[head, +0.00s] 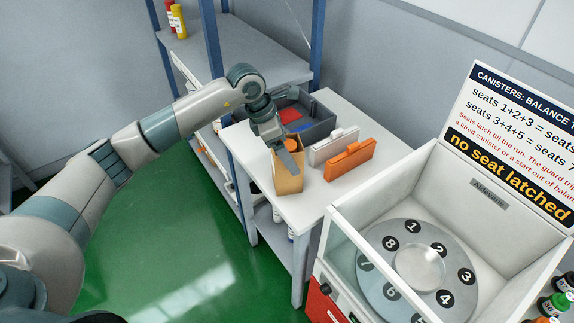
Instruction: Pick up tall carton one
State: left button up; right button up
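A tall tan carton (288,182) with an orange cap (291,144) stands upright near the left edge of the white table. My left gripper (288,158) points down at the carton's top from the far left side. One grey finger lies in front of the carton's upper part. The other finger is hidden, so I cannot tell whether the gripper grips the carton. My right gripper is out of view.
A white case (334,146) and an orange case (350,160) stand right of the carton. A dark grey bin (318,112) with red and blue things is behind. A machine with a numbered disc (385,262) stands at front right.

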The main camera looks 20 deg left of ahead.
aim_at(285, 184)
pick_arm(q)
jog(key=p+x, duration=0.1)
jog(key=x, duration=0.2)
jog(key=shift+w+f+p, duration=0.15)
jog(key=shift+f+p, duration=0.1)
jog(key=shift+p, duration=0.05)
jog(key=shift+r, duration=0.1)
jog(key=c, duration=1.1)
jog(key=shift+c, duration=0.2)
